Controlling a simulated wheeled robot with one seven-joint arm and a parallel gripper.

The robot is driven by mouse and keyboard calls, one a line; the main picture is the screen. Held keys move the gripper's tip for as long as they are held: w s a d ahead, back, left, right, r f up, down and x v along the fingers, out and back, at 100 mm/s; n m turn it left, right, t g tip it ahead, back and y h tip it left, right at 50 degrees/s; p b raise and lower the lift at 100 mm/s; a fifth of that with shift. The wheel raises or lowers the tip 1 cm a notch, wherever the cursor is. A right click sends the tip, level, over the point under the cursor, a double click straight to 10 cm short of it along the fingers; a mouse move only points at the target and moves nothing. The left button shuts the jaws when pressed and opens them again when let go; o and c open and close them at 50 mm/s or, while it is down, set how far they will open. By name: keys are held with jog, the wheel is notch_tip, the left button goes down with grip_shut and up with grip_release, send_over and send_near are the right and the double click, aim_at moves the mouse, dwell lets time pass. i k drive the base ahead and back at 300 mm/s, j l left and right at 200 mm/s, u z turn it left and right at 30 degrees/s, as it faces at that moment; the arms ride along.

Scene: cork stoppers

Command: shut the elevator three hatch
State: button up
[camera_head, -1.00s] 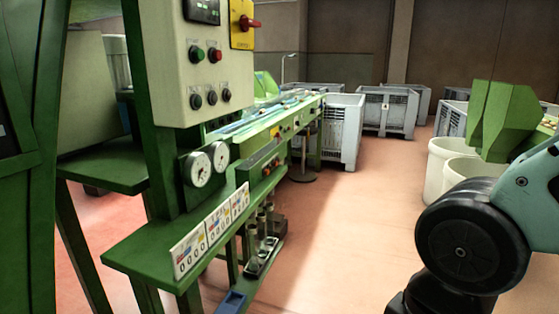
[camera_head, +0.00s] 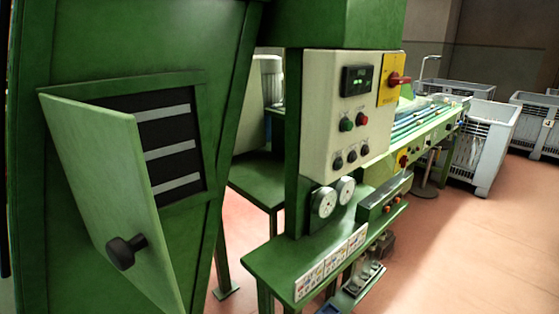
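A green hatch door (camera_head: 105,185) hangs open on the large green machine housing (camera_head: 225,130) at the left. Its hinge side appears to be at the left, and its free edge stands out from the housing toward me. A black round knob (camera_head: 125,252) sits low on the door near its free edge. Behind the door is a dark opening (camera_head: 178,128) with pale horizontal slats, partly covered by the door. No label shows which elevator this is. My gripper is not in view.
Right of the hatch stands a green bench (camera_head: 290,265) with a pale control panel (camera_head: 345,115), gauges (camera_head: 323,202) and a conveyor (camera_head: 425,120). Grey crates (camera_head: 485,150) stand behind. The reddish floor (camera_head: 470,260) at the right is clear.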

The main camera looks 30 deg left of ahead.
aim_at(100, 149)
jog(key=u, duration=0.45)
jog(key=j+u, duration=0.15)
jog(key=u, duration=0.8)
jog(key=j+u, duration=0.1)
jog(key=u, duration=0.35)
